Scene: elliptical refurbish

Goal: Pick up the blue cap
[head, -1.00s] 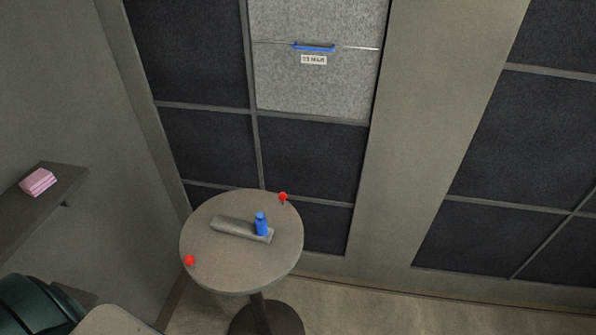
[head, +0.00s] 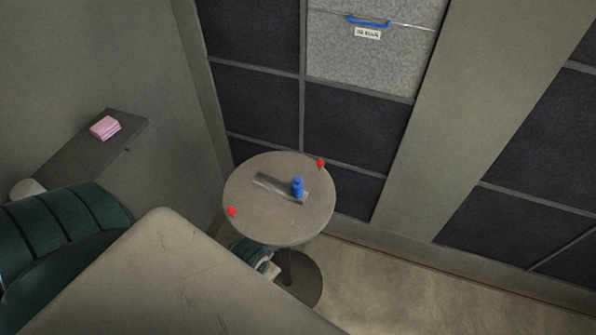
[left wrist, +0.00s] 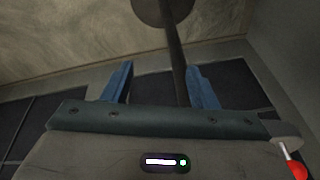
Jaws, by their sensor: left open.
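A small blue bottle-like object (head: 298,190) stands upright on a grey strip (head: 272,186) on the round table. Its top (head: 298,180) looks like a blue cap, but I cannot clearly tell cap from body. My left gripper (left wrist: 160,68) shows in the left wrist view with its two blue fingers apart and nothing between them. Beyond them are the table's post and round foot. In the head view, a dark green part of my arm shows below the table's near edge; the fingers are not visible there. The blue cap is not in the left wrist view. My right gripper is not in view.
The round table (head: 248,212) carries red knobs at its left (head: 232,212) and far right (head: 320,164) edges. A wall shelf (head: 75,160) at left holds a pink folded stack (head: 105,128). Dark panels and a grey cabinet (head: 370,60) stand behind. Floor at right is clear.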

